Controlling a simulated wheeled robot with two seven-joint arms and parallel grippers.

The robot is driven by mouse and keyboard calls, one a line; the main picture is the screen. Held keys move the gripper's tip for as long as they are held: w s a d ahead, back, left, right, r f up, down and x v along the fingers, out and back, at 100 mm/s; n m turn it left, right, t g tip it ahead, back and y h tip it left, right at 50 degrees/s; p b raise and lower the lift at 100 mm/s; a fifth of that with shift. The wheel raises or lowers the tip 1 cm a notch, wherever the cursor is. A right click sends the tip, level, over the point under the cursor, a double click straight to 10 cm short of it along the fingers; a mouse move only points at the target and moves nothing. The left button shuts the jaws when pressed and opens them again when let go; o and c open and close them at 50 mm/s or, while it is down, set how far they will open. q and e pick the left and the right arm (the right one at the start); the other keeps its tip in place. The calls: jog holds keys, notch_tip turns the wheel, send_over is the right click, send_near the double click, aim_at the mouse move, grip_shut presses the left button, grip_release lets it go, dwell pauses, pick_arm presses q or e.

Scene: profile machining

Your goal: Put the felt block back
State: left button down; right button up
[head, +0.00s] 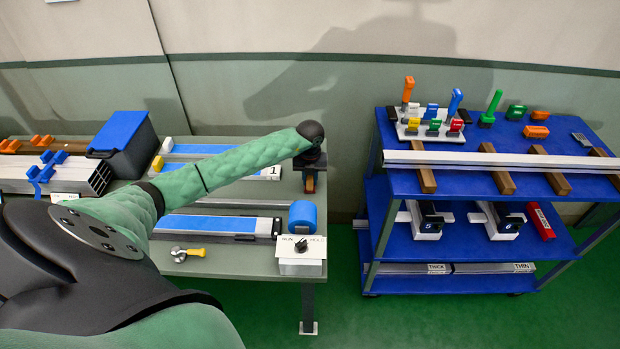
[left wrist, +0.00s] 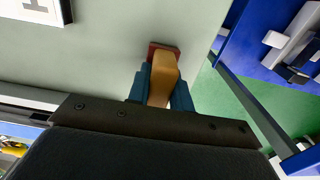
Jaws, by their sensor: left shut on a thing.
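My left gripper (head: 310,184) reaches over the right end of the grey table (head: 250,262), pointing down. In the left wrist view its blue-grey fingers (left wrist: 161,92) are shut on the felt block (left wrist: 163,75). The block has a tan body and a dark red pad at its far end. In the head view only a small brown-orange part of it shows, under my dark wrist. The pad is over bare grey tabletop close to the table's right edge; I cannot tell whether it touches. My right gripper is not in view.
A blue roll (head: 303,216) and a RUN/HOLD switch box (head: 301,258) stand at the table's right end. A yellow-handled hammer (head: 188,252) lies near the front. A blue cart (head: 440,183) with tools and long profiles stands right, across a gap of green floor.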

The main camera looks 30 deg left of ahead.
pick_arm(q)
jog(key=c, duration=1.3)
grip_release()
jog(key=shift+o, duration=0.2)
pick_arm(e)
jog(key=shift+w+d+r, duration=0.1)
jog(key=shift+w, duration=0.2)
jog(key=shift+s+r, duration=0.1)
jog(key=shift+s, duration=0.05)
pick_arm(q)
jog(key=shift+r, duration=0.15)
jog(key=shift+r+b, duration=0.3)
jog(key=shift+r, duration=0.05)
notch_tip(320, 180, up, 3)
jog(key=shift+b, duration=0.75)
notch_tip(320, 180, up, 6)
jog(key=b, duration=0.3)
jog(key=shift+r, duration=1.1)
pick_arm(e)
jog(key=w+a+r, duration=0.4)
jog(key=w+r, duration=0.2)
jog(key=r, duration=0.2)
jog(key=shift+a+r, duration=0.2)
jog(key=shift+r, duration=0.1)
